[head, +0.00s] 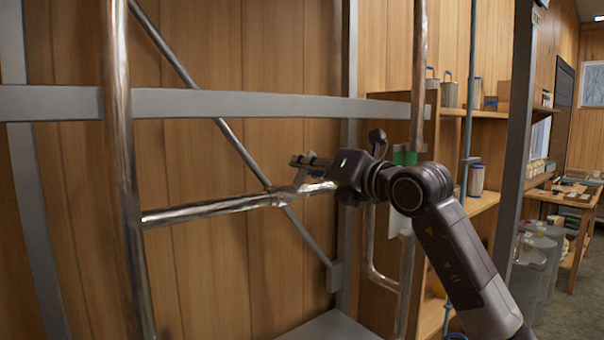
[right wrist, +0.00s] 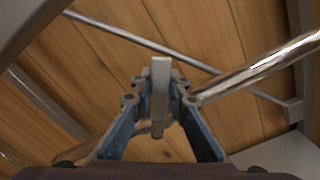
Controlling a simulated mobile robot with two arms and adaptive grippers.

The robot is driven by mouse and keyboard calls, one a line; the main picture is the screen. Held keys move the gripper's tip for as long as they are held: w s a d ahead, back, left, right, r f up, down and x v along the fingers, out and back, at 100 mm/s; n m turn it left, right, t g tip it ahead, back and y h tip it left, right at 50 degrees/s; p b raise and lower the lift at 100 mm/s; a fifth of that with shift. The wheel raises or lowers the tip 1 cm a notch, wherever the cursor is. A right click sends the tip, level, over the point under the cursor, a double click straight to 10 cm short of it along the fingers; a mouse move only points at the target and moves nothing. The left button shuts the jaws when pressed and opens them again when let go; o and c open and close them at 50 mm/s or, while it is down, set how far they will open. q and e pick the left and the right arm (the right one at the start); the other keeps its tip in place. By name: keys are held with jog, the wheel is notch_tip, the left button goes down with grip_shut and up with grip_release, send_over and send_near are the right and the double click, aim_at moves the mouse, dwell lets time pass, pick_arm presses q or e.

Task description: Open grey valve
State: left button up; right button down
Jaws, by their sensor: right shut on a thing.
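The grey valve sits on a shiny horizontal pipe (head: 215,210) in the head view. In the right wrist view its flat grey handle (right wrist: 160,72) stands between the fingers. My right gripper (head: 305,163) reaches in from the right above the pipe. In the right wrist view the right gripper (right wrist: 160,100) has its two blue-grey fingers closed on the handle from both sides. The valve's body is mostly hidden behind the gripper. My left gripper is not in view.
A thick vertical pipe (head: 118,180) and a grey crossbar (head: 230,104) stand in front of the wooden wall. A diagonal brace (head: 230,135) passes behind the horizontal pipe. Wooden shelves (head: 482,205) with containers stand at the right, near grey bins (head: 535,265).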

jog(key=shift+d, duration=0.1)
dwell(0.4)
jog(key=c, duration=1.8)
grip_release()
jog(key=shift+c, duration=0.2)
jog(key=v, duration=1.2)
